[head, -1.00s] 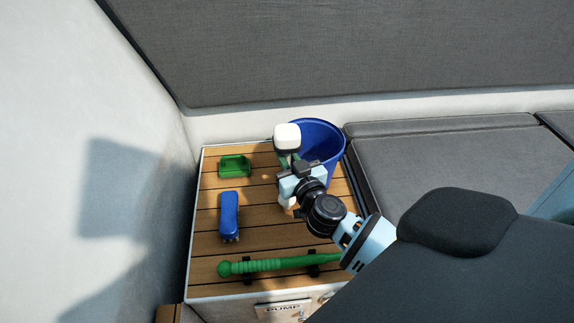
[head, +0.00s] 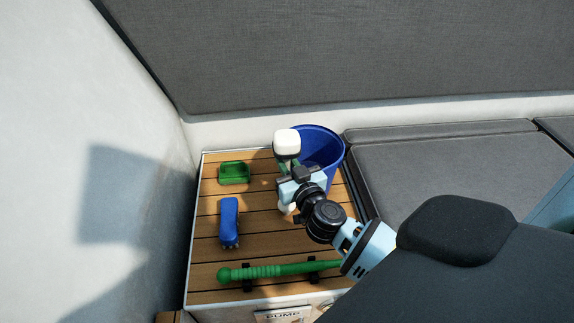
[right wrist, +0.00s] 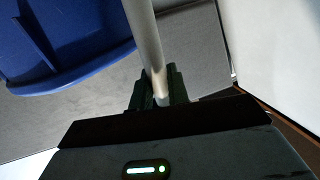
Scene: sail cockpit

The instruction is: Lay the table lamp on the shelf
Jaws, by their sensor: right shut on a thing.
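The table lamp has a white shade (head: 287,141), which shows in the head view above my right gripper (head: 284,173). That gripper is shut on the lamp's stem. In the right wrist view the pale grey stem (right wrist: 146,45) runs up from between my dark fingers (right wrist: 158,88). A white part (head: 287,208), perhaps the lamp's base, shows partly below the gripper. The lamp looks roughly upright over the slatted wooden shelf (head: 262,222); whether it touches the wood I cannot tell. My left gripper is out of view.
A blue bucket (head: 335,152) stands close behind and right of the lamp. A green tray (head: 234,172) and a blue object (head: 229,222) lie at the shelf's left. A green pump handle (head: 262,272) lies along the front. Bare slats lie between the blue object and the lamp.

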